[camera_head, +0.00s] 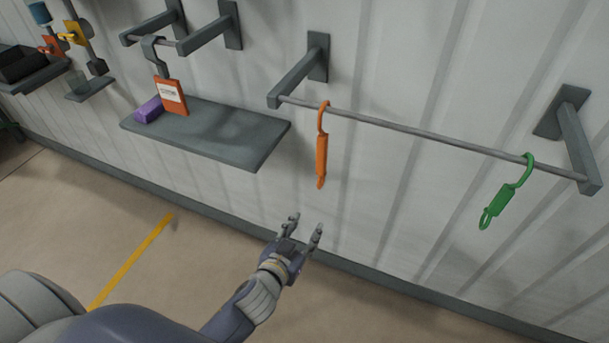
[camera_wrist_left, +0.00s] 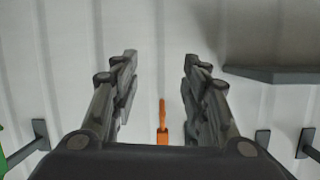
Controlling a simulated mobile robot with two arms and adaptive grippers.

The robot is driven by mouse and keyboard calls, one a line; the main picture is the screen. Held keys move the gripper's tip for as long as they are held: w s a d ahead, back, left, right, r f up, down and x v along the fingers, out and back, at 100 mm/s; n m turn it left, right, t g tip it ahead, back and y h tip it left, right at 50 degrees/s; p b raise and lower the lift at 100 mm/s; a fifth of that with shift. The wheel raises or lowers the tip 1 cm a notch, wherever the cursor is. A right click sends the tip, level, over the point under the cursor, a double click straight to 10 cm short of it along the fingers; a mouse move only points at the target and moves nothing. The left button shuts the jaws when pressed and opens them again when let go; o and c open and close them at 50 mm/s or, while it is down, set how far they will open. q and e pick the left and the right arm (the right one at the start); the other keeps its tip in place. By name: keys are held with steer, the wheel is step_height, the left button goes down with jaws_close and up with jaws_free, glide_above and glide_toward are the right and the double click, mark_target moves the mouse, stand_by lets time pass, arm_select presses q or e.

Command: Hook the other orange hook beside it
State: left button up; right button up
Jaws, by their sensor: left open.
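An orange hook (camera_head: 321,158) hangs by its upper loop from the grey rail (camera_head: 420,133), near the rail's left end. A green hook (camera_head: 503,200) hangs tilted near the rail's right end. My left gripper (camera_head: 306,223) is open and empty, below the hanging orange hook and apart from it. In the left wrist view, the orange hook (camera_wrist_left: 162,128) shows between the open fingers (camera_wrist_left: 160,60), beyond them. I cannot pick out a second orange hook clearly. My right gripper is not in view.
A grey wall shelf (camera_head: 225,130) left of the rail carries a purple block (camera_head: 149,109); an orange tag (camera_head: 172,96) hangs above it. Brackets (camera_head: 575,145) hold the rail. More small orange and yellow items (camera_head: 73,33) are at far upper left. The space around my left gripper is clear.

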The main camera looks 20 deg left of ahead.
mark_target(320, 150)
arm_select(q)
steer(key=w+r+t, duration=0.1)
steer(key=r, duration=0.5)
steer(key=w+r+t+p, duration=0.1)
steer(key=w+r, duration=0.1)
steer(key=r, duration=0.4)
steer(key=w+r+n+t+p, duration=0.1)
steer(key=r, duration=0.6)
steer(key=shift+w+d+r+t, duration=0.1)
steer(key=shift+w+t, duration=0.1)
steer(key=shift+t, duration=0.2)
steer(key=w+p, duration=0.1)
steer(key=w, duration=0.4)
steer(key=shift+f+p, duration=0.2)
steer(key=shift+p, duration=0.2)
steer(key=shift+w+d+f, duration=0.1)
steer(key=shift+w, duration=0.6)
steer(key=shift+c, duration=0.3)
steer(key=c, duration=0.9)
steer(key=shift+o, duration=0.8)
jaws_close()
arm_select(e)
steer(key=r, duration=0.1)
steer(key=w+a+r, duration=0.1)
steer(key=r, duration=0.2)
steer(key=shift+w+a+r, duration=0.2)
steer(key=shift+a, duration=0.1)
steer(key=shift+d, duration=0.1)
arm_select(q)
steer(key=shift+s, duration=0.1)
